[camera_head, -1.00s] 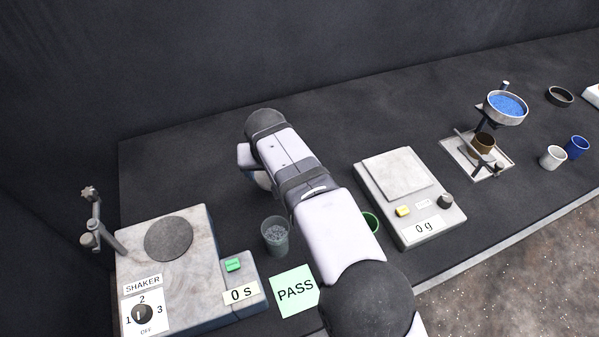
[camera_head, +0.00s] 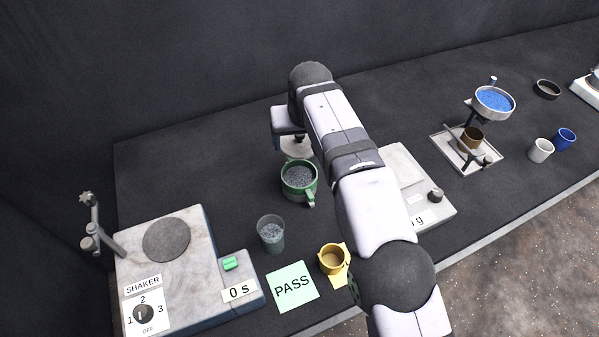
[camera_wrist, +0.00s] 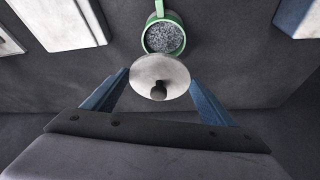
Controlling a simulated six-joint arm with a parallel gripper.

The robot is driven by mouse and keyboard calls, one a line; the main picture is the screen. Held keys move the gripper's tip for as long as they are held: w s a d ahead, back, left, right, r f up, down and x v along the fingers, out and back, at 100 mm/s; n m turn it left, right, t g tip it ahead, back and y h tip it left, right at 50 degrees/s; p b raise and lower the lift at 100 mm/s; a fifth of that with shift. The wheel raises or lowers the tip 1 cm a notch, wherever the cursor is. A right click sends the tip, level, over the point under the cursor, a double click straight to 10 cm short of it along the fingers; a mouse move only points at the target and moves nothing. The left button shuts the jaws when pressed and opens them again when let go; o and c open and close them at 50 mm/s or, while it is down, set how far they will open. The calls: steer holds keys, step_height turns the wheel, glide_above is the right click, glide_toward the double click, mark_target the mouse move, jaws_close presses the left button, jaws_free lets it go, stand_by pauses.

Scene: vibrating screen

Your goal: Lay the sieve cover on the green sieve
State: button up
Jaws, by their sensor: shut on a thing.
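The green sieve (camera_head: 285,181) stands upright on the dark table with grey grains inside and its handle toward the front. It also shows in the wrist view (camera_wrist: 146,41), at the top middle. The sieve cover is a pale grey disc (camera_wrist: 163,71) with a dark knob. My gripper (camera_wrist: 158,82) is shut on the cover, its blue fingers at either side of it. In the head view the cover (camera_head: 296,149) hangs just behind the sieve, below my gripper, partly hidden by my arm. In the wrist view it overlaps the sieve's near rim.
A clear cup (camera_head: 271,233) and a yellow cup (camera_head: 333,259) stand in front of the sieve, near the PASS card (camera_head: 292,288). The shaker (camera_head: 190,275) is at left. The scale (camera_head: 438,213) is at right, partly behind my arm. The table left of the sieve is clear.

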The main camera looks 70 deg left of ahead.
steer(key=shift+d+n, duration=0.15)
steer(key=shift+n, duration=0.25)
steer(key=shift+f, duration=0.1)
steer(key=shift+f+p, duration=1.45)
steer(key=shift+f, duration=3.5)
steer(key=shift+f, duration=0.1)
steer(key=shift+f+b, duration=0.35)
steer(key=shift+f, duration=0.2)
